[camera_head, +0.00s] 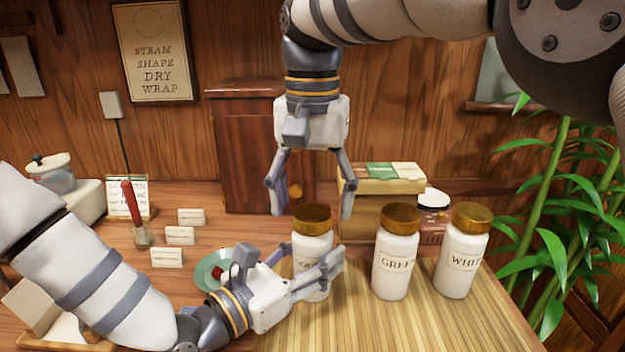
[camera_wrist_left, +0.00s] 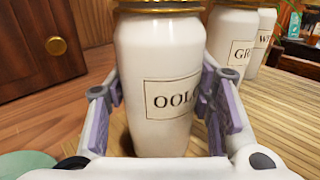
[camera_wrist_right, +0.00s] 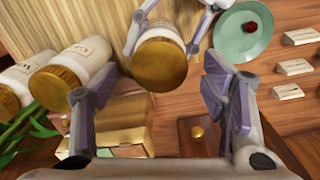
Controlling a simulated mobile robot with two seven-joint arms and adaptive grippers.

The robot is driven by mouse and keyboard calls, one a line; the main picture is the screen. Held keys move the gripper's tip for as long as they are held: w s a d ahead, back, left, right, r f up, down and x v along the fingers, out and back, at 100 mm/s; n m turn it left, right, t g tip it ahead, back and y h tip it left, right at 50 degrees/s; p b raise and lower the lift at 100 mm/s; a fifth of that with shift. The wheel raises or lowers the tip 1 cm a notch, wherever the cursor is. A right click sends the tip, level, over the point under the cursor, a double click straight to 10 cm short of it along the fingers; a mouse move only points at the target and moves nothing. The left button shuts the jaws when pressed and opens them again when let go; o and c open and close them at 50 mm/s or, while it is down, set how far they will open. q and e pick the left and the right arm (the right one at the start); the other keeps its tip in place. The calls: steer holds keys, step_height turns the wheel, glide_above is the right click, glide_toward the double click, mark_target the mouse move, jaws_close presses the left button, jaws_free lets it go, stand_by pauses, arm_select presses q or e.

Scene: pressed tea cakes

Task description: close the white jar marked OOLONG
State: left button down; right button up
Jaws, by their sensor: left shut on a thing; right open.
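The white OOLONG jar (camera_wrist_left: 160,80) stands upright on the slatted mat, its label partly covered by a finger in the left wrist view. Its gold lid (camera_head: 312,217) sits on its mouth; I cannot tell how tightly. My left gripper (camera_head: 318,270) comes in low from the left and is shut around the jar's body, one finger on each side. My right gripper (camera_head: 309,198) points down from above, open and empty, its fingertips a little above the lid. In the right wrist view the lid (camera_wrist_right: 160,66) lies ahead between the open fingers, not touched.
A GREEN jar (camera_head: 396,264) and a WHITE jar (camera_head: 462,262), both gold-lidded, stand to the right on the mat (camera_head: 370,325). A green saucer (camera_head: 205,272) with a red thing lies left. Boxes (camera_head: 385,178) and a wooden cabinet (camera_head: 240,150) stand behind.

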step_height(320, 180, up, 6)
steer(key=shift+r, duration=0.25)
arm_select(q)
steer(key=c, duration=0.7)
jaws_free()
steer(key=v, duration=1.2)
arm_select(e)
steer(key=shift+f, duration=0.1)
